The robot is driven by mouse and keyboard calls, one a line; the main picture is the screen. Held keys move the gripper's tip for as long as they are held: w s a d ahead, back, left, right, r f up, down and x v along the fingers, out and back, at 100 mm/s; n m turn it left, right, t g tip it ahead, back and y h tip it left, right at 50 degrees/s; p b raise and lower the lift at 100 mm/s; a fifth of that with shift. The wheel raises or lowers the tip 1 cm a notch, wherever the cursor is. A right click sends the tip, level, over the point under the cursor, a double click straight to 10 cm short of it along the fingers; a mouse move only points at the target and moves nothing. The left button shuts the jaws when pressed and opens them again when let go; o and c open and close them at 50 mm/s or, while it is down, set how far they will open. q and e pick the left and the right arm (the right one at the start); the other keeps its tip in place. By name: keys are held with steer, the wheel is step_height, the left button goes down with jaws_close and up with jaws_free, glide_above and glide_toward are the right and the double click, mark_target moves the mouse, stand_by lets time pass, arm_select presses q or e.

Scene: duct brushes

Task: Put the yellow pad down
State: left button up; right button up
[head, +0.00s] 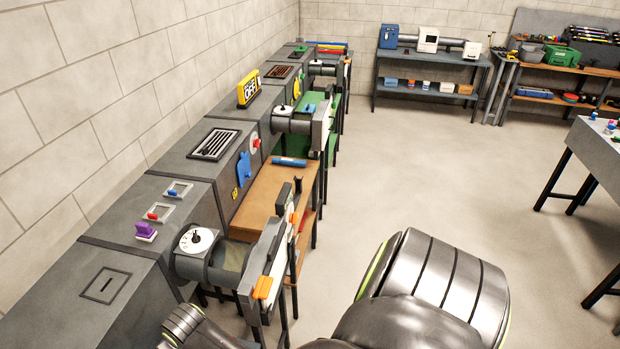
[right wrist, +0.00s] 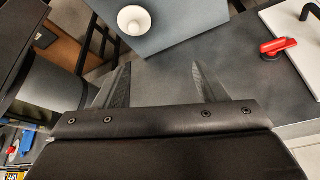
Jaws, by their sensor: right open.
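I cannot pick out a yellow pad for certain. In the head view a yellow piece (head: 297,86) shows on the side of the far duct, and a small yellow tag (head: 236,194) is on the nearer duct side. My right gripper (right wrist: 157,88) is open in the right wrist view, with its two fingers wide apart and nothing between them. A grey surface lies beyond the fingers. Neither gripper's fingers show in the head view; only dark arm parts show at the bottom.
A grey box with a white knob (right wrist: 134,20) is just beyond my right fingers, and a red handle (right wrist: 278,46) lies to their right. A long grey duct (head: 180,160) runs along the left wall, with a wooden bench (head: 262,200) beside it. The middle floor (head: 440,160) is clear.

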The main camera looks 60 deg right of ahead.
steer(key=d+r+t, duration=0.5)
steer(key=s+d+f+g, duration=0.2)
steer(key=s+f, duration=0.6)
steer(key=f, duration=0.4)
steer(key=s+d+f+g, duration=0.2)
steer(key=s+f, duration=0.6)
steer(key=f, duration=0.4)
steer(key=s+d+f+g, duration=0.1)
steer(key=s+f, duration=0.3)
steer(key=s, duration=0.5)
steer(key=s+d+f+g, duration=0.1)
steer(key=s+f, duration=0.3)
steer(key=s, duration=0.5)
steer(key=s+d+f+g+h, duration=0.1)
steer(key=s+f+g, duration=0.1)
steer(key=s, duration=0.6)
steer(key=shift+s+d+f+g, duration=0.3)
steer(key=shift+s+d+f, duration=0.1)
steer(key=shift+f, duration=0.5)
